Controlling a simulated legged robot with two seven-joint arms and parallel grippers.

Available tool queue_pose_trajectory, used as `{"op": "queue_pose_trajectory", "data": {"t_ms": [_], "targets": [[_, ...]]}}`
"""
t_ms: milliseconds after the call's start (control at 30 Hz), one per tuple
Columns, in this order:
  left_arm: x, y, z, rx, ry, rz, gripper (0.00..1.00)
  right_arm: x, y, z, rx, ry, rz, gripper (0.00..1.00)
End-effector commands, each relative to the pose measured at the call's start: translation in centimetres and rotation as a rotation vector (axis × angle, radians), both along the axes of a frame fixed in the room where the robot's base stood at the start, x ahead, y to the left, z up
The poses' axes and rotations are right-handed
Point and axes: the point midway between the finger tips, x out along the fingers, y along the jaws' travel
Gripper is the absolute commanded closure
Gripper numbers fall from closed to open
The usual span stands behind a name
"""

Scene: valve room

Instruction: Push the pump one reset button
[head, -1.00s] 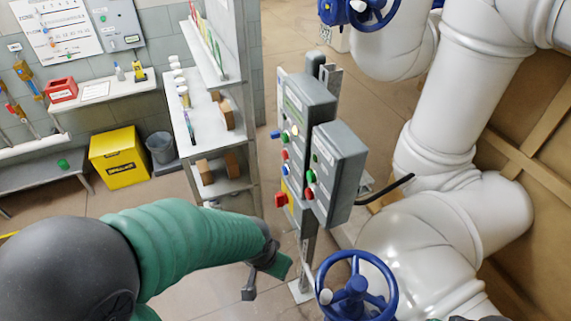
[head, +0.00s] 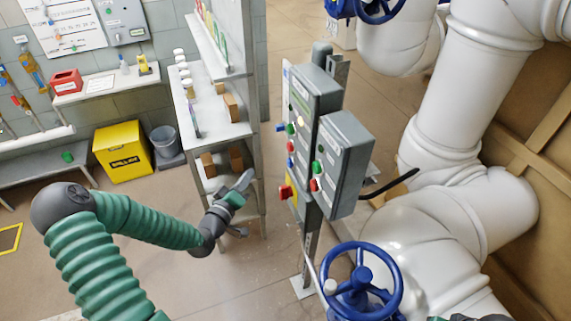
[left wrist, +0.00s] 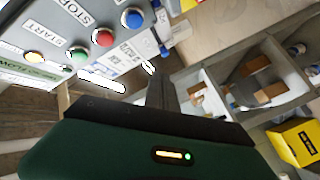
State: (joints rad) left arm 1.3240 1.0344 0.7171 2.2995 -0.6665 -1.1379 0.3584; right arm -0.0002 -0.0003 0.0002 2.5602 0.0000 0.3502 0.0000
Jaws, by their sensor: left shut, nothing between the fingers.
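Two grey control boxes stand on a post in the head view, a taller one (head: 318,88) and a smaller one (head: 345,160). The taller box carries green, red and blue buttons, and a red knob (head: 286,192) on yellow below. In the left wrist view a panel shows a lit yellowish button (left wrist: 34,57), a green button (left wrist: 78,56), a red button (left wrist: 103,37) and a blue button (left wrist: 132,17). START and STOP are readable; no reset label is. My left gripper (head: 246,183) is shut and empty, left of the boxes and apart from them.
A blue valve wheel (head: 358,285) stands in front of the post. Large white pipes (head: 445,110) fill the right. A shelf rack (head: 225,130) is behind my left gripper. A yellow bin (head: 122,152) stands at the back left. The floor at lower middle is clear.

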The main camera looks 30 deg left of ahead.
Motion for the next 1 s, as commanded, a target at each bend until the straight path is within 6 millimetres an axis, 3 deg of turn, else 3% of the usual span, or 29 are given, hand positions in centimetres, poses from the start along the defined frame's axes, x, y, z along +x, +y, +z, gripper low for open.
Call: {"op": "queue_pose_trajectory", "data": {"t_ms": [367,800,1000], "targets": [[0.5,-0.1,-0.3,-0.003,0.003,-0.004,1.00,0.0,0.0,-0.1,0.000,0.000,-0.001,0.64],[5.1,-4.3,-0.2,0.001,0.005,-0.005,1.00,0.0,0.0,-0.7,0.000,0.000,0.000,0.64],[6.4,-5.3,-0.2,0.000,0.005,-0.003,1.00,0.0,0.0,-0.9,0.000,0.000,-0.001,0.64]]}}
